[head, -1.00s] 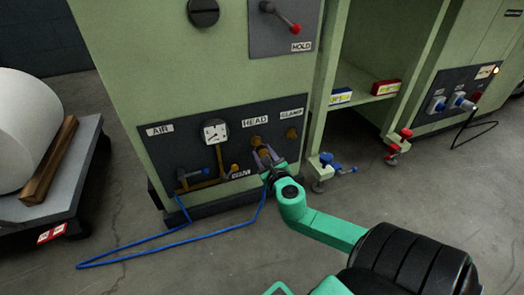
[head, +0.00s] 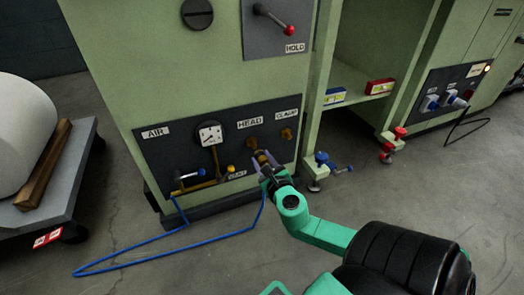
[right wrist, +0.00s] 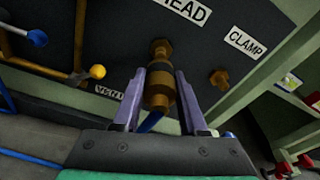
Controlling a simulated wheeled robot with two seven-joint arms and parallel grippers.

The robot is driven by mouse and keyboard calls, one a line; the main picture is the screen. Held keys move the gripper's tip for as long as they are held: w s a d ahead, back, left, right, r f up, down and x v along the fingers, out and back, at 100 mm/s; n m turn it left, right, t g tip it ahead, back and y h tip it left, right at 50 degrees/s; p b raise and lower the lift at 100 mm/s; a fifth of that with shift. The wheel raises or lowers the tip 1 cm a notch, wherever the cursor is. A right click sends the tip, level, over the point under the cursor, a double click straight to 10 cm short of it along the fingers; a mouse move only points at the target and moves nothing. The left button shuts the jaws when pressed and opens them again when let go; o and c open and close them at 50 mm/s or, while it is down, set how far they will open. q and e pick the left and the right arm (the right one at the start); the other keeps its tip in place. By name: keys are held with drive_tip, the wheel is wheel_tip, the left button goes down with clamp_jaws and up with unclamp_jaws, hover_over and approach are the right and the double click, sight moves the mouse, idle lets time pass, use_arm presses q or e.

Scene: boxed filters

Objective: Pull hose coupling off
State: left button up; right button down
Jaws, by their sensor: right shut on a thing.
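The brass hose coupling (right wrist: 158,97) sits between the two purple fingers of my right gripper (right wrist: 160,82), which is shut on it. In the head view my right gripper (head: 262,158) is just in front of the panel, below the HEAD label. The brass HEAD port (right wrist: 161,49) shows just beyond the coupling's far end, and also in the head view (head: 253,143). I cannot tell whether they still touch. A blue hose (head: 170,240) runs from behind the gripper down across the floor to the AIR side. My left gripper is not in view.
The brass CLAMP port (right wrist: 220,79) is right of the coupling. A yellow-knobbed VENT lever (right wrist: 97,72) and blue-handled AIR valve (head: 190,176) are left, with a gauge (head: 210,134) above. A cart (head: 60,190) stands at far left. Floor in front is open.

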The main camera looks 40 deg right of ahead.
drive_tip(key=f+v, duration=0.1)
drive_tip(key=v, duration=0.7)
drive_tip(key=shift+s+p, duration=0.35)
drive_tip(key=shift+s, duration=0.2)
